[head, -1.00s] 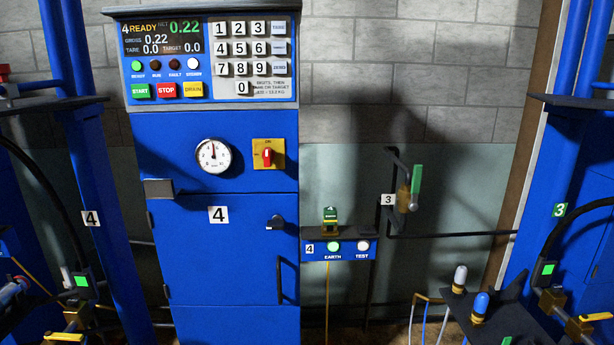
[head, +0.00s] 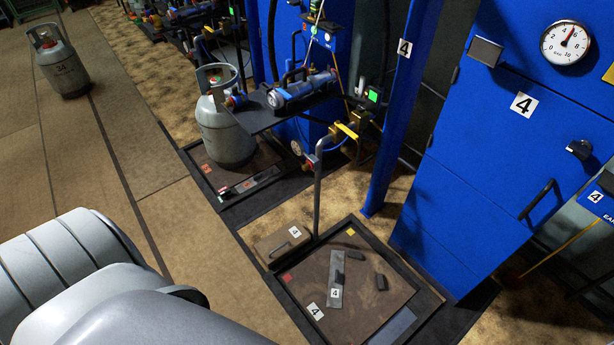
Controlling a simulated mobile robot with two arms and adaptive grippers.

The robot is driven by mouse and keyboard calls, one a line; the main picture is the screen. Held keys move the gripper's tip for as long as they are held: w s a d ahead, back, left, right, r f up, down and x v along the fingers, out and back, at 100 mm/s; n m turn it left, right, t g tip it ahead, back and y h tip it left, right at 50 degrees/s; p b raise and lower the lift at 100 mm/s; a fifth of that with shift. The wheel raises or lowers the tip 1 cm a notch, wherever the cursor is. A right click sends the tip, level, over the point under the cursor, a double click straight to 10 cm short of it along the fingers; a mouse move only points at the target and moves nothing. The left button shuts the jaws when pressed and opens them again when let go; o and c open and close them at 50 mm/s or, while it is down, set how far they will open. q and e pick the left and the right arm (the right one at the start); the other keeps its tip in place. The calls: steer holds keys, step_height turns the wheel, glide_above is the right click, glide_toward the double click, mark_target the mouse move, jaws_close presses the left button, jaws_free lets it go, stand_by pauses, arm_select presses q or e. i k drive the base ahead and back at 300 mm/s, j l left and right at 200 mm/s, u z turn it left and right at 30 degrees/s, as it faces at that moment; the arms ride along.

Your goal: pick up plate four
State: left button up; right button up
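Several things here bear a 4 label, and I cannot tell which one is plate four. A flat grey metal strip (head: 338,271) with a 4 label lies on the brown scale platform (head: 400,300), low and right of centre in the head view. Small black pieces lie on or beside the strip, including a black block (head: 381,282). Another 4 label (head: 316,311) is on the platform's near corner. Neither gripper is in view.
The blue cabinet (head: 470,180) with gauge stands behind the platform. A bent grey pipe (head: 318,190) rises at its left edge. A grey gas cylinder (head: 225,130) stands on the neighbouring scale; another cylinder (head: 60,65) stands far left. Tan floor (head: 200,240) is open at left.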

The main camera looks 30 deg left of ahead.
mark_target(335, 297)
steer(key=u, duration=0.7)
